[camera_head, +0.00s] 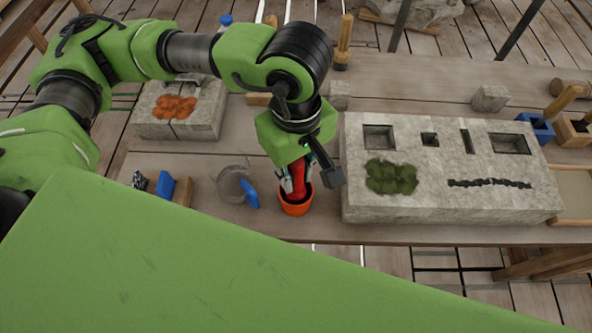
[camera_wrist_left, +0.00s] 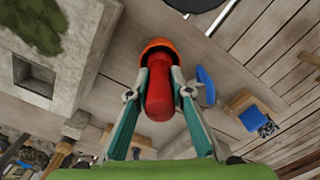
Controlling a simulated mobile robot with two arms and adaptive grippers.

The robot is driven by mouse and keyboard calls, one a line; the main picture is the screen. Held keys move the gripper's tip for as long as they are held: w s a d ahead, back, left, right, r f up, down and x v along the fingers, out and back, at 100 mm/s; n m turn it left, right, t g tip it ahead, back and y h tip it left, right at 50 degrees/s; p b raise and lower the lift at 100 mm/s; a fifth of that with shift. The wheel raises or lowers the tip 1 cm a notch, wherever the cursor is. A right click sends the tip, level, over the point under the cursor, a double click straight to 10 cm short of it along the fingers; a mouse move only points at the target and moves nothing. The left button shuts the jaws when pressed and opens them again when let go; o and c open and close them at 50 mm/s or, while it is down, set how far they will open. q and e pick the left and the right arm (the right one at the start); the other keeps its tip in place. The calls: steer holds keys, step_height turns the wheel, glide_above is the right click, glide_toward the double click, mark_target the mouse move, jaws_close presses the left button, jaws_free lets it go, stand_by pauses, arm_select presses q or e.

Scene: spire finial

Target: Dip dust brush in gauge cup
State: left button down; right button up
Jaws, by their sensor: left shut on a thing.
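My left gripper (camera_head: 299,186) points down and is shut on the red handle of the dust brush (camera_head: 298,172). The handle stands roughly upright over the orange cup (camera_head: 297,209), which I take for the gauge cup, near the table's front edge. The handle's lower end appears to be inside the rim; the bristles are hidden. In the left wrist view, the fingers (camera_wrist_left: 160,82) close on both sides of the red handle (camera_wrist_left: 159,103), with the orange rim (camera_wrist_left: 159,45) just beyond. My right gripper is not in view.
A large stone block (camera_head: 440,205) with recesses, moss and a dark crack stands close right of the cup. A grey round vessel (camera_head: 231,184) and a blue item (camera_head: 251,194) are close left. Another block (camera_head: 200,125) with orange patches sits behind left. Small blocks (camera_head: 183,190) stand front left.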

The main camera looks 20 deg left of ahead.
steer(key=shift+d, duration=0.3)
arm_select(q)
steer(key=shift+r, duration=0.1)
steer(key=shift+r+p, duration=0.4)
steer(key=shift+r, duration=0.4)
steer(key=shift+r+p, duration=1.9)
steer(key=shift+r, duration=3.3)
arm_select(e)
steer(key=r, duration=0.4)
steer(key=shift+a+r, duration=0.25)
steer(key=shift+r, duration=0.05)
